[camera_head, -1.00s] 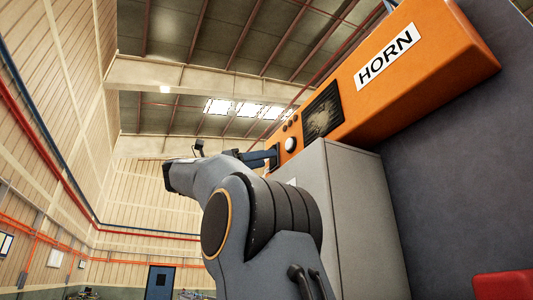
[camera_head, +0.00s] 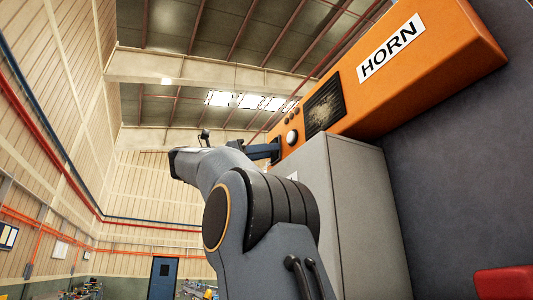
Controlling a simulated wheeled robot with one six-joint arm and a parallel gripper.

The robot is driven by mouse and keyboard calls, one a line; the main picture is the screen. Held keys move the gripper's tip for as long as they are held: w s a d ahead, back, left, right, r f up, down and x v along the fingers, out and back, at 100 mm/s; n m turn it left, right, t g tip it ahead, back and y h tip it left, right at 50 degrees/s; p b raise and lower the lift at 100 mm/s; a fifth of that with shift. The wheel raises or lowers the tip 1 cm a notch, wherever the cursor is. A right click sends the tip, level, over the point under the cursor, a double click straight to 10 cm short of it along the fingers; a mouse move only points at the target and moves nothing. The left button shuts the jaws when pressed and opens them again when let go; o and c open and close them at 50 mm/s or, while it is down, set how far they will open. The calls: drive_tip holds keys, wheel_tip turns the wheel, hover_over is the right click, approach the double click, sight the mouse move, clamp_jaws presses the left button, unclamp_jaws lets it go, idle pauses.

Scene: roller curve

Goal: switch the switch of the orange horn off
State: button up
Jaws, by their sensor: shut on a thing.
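The orange horn (camera_head: 440,75) is a long box at the upper right with a white HORN label (camera_head: 391,48), a dark speaker grille (camera_head: 324,106) and a white round knob or lamp (camera_head: 292,137). My gripper (camera_head: 268,152) is at the far left end of the horn, just left of the white round part, and its dark fingers touch or nearly touch the box. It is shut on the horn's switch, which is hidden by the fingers. The switch's position cannot be made out.
A grey cabinet (camera_head: 353,205) stands under the horn, close to the right of my arm. A dark grey panel (camera_head: 450,180) fills the right side, with a red object (camera_head: 503,282) at the bottom. The hall to the left is open, with a blue door (camera_head: 164,278) far back.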

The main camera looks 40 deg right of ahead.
drive_tip(key=shift+a+r+t+y, duration=0.1)
drive_tip(key=shift+r+t+y, duration=0.3)
drive_tip(key=shift+y, duration=0.8)
drive_tip(key=o, duration=1.1)
drive_tip(key=shift+c, duration=0.2)
drive_tip(key=shift+a, duration=0.1)
drive_tip(key=v, duration=0.7)
drive_tip(key=shift+a, duration=0.35)
drive_tip(key=shift+f, duration=0.1)
drive_tip(key=shift+w, duration=0.2)
